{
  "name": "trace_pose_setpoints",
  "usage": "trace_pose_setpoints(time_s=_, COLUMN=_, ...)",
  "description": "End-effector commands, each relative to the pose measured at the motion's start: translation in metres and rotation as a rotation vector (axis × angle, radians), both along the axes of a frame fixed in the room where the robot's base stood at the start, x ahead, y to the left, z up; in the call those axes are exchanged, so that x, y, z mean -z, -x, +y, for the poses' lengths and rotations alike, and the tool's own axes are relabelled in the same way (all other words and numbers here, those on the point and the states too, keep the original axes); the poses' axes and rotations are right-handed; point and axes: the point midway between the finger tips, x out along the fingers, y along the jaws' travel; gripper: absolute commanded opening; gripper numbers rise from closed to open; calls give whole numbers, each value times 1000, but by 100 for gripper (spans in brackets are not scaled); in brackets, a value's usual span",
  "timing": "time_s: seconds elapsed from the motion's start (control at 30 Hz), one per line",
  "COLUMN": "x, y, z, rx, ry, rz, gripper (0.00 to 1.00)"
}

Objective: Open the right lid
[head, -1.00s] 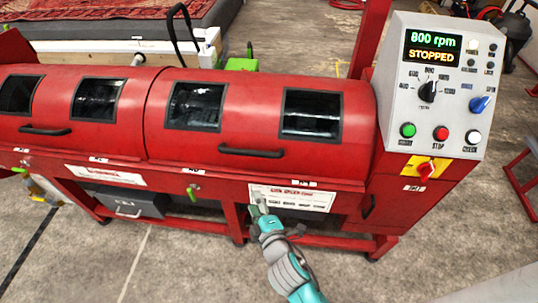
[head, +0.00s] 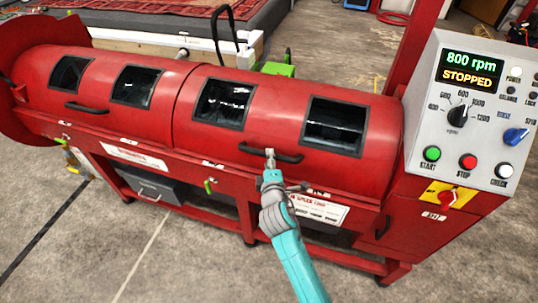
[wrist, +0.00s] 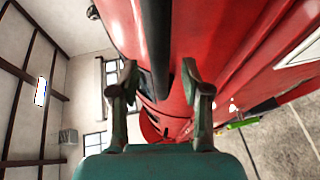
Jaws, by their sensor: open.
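The right lid (head: 280,112) is a red curved cover with two dark windows, lying closed on the long red machine in the head view. Its black bar handle (head: 290,158) runs along the lower front of the lid. My gripper (head: 270,154) is at the middle of this handle, in front of it. In the wrist view my gripper (wrist: 163,82) is open, and the black handle (wrist: 155,40) runs in between the two fingers. The fingers stand apart on either side of it. I cannot tell whether either finger touches it.
The left lid (head: 105,75), also closed, adjoins on the left. A grey control panel (head: 468,105) stands on the right and reads 800 rpm, STOPPED. A green latch (head: 209,187) hangs below the lids. Concrete floor (head: 170,250) lies clear in front.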

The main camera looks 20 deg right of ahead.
Motion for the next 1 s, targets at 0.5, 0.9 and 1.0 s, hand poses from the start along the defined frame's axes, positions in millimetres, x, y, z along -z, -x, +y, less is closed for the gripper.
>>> trace_pose_setpoints(time_s=0.5, x=6, y=-31, z=-7, rx=0, ry=0, rz=0, gripper=48)
trace_pose_setpoints(time_s=0.9, x=6, y=-30, z=-7, rx=0, ry=0, rz=1, gripper=0)
trace_pose_setpoints(time_s=1.0, x=6, y=-30, z=-7, rx=0, ry=0, rz=1, gripper=0)
